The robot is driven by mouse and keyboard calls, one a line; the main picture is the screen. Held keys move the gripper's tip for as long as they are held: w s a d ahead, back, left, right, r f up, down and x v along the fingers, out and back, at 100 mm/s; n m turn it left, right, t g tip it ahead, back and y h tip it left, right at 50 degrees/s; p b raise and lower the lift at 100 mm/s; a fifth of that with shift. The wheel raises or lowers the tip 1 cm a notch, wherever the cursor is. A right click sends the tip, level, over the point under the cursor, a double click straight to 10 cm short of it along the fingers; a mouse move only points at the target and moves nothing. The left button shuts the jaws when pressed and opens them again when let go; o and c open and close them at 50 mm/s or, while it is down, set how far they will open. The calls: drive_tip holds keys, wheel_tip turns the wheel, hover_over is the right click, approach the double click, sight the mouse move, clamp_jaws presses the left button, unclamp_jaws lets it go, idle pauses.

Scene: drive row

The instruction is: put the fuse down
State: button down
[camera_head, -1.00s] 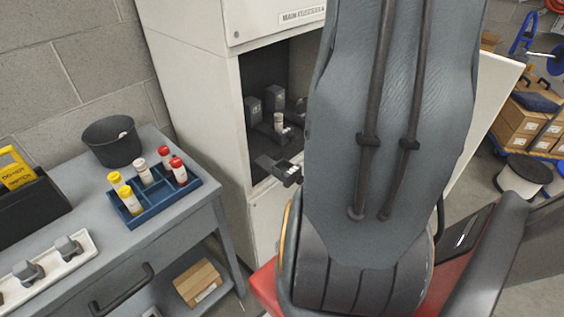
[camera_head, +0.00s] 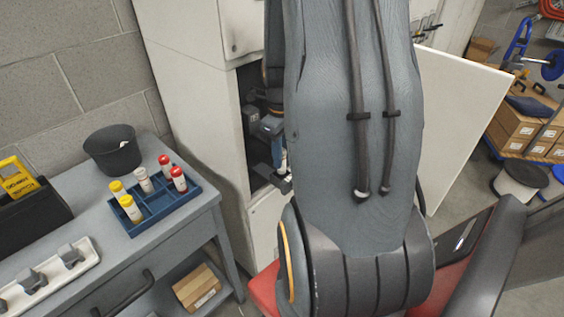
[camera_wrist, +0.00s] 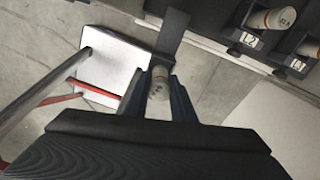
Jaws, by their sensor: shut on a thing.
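My gripper (camera_wrist: 162,98) is shut on a pale grey fuse (camera_wrist: 159,82), which shows between the two dark fingers in the wrist view. A dark flat lever (camera_wrist: 172,32) lies just beyond the fuse; I cannot tell whether the fuse touches a holder. In the head view my wrist is inside the cabinet opening, partly hidden by my arm. Two other fuses, one pale (camera_wrist: 272,20) and one at the right edge (camera_wrist: 308,47), sit in dark numbered holders in the wrist view.
A blue compartment tray (camera_head: 152,222) on the grey bench holds red, yellow and white-capped fuses. A black bin (camera_head: 112,148) stands behind it. The cabinet's side wall (camera_head: 190,110) and open door (camera_head: 455,125) flank the opening. A white tray (camera_head: 40,278) sits at the front left.

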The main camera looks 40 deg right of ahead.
drive_tip(key=shift+f+p, duration=0.55)
drive_tip(key=shift+f, duration=1.1)
drive_tip(key=shift+f, duration=0.15)
drive_tip(key=c, duration=1.5)
unclamp_jaws()
drive_tip(key=shift+r+b, duration=0.85)
drive_tip(key=shift+r, duration=3.05)
